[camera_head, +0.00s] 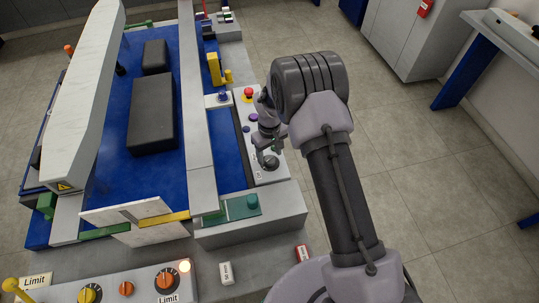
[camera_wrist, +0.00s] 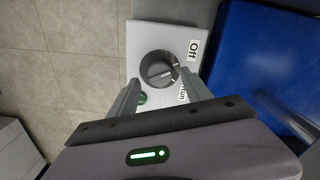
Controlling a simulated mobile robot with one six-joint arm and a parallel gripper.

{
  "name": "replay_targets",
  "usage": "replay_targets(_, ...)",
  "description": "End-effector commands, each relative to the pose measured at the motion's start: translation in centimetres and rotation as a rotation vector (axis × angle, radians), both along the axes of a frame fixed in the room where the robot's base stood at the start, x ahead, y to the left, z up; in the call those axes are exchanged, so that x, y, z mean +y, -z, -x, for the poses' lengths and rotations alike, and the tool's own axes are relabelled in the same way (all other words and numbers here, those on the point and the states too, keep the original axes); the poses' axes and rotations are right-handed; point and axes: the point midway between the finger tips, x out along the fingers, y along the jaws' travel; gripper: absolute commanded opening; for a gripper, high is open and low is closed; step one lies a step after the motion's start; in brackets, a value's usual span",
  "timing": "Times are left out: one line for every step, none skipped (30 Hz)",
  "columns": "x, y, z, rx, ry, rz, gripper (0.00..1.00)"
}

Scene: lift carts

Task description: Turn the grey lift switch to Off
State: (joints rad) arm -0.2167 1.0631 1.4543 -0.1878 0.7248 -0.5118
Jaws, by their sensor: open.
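The grey lift switch (camera_wrist: 158,70) is a dark round knob on a white panel (camera_wrist: 143,38) in the wrist view. An "Off" label (camera_wrist: 194,48) is to its upper right and a "Run" label (camera_wrist: 183,95) to its lower right, partly covered by a finger. I cannot tell clearly which label the knob points at. My gripper (camera_wrist: 160,86) is open, its fingertips near the two sides of the knob; contact cannot be told. In the head view my gripper (camera_head: 267,145) is just above the switch (camera_head: 271,163) at the panel's near end.
A red emergency button (camera_head: 248,93) and purple buttons stand on the same panel. A blue lift table (camera_head: 110,150) with dark boxes lies left. Limit knobs (camera_head: 165,280) are at the front.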

Motion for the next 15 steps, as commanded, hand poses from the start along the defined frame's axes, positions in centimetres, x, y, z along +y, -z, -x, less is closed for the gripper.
replay_targets(0.0, -1.7, -0.1, -0.003, 0.000, -0.001, 0.57)
replay_targets(0.0, -2.6, -0.1, -0.003, 0.000, -0.001, 0.57)
replay_targets(0.0, -4.0, -0.1, -0.004, 0.001, -0.001, 0.57)
replay_targets(0.0, -5.0, -0.1, -0.004, 0.002, -0.001, 0.57)
replay_targets(0.0, -6.1, -0.1, -0.005, 0.001, -0.002, 0.57)
replay_targets(0.0, -7.5, -0.1, -0.005, 0.001, -0.002, 0.57)
replay_targets(0.0, -8.5, -0.1, -0.004, 0.000, -0.001, 0.57)
replay_targets(0.0, -9.5, -0.1, -0.004, 0.000, -0.001, 0.57)
replay_targets(0.0, -10.7, -0.1, -0.003, 0.000, -0.001, 0.57)
replay_targets(0.0, -11.6, -0.1, -0.004, 0.001, -0.001, 0.57)
replay_targets(0.0, -12.3, -0.1, -0.004, 0.001, -0.001, 0.57)
replay_targets(0.0, -13.3, -0.1, -0.003, 0.001, -0.001, 0.57)
replay_targets(0.0, -13.9, -0.1, -0.004, 0.001, -0.001, 0.57)
replay_targets(0.0, -14.4, -0.1, -0.002, 0.001, -0.001, 0.57)
replay_targets(0.0, -14.9, 0.0, -0.002, 0.000, 0.000, 0.57)
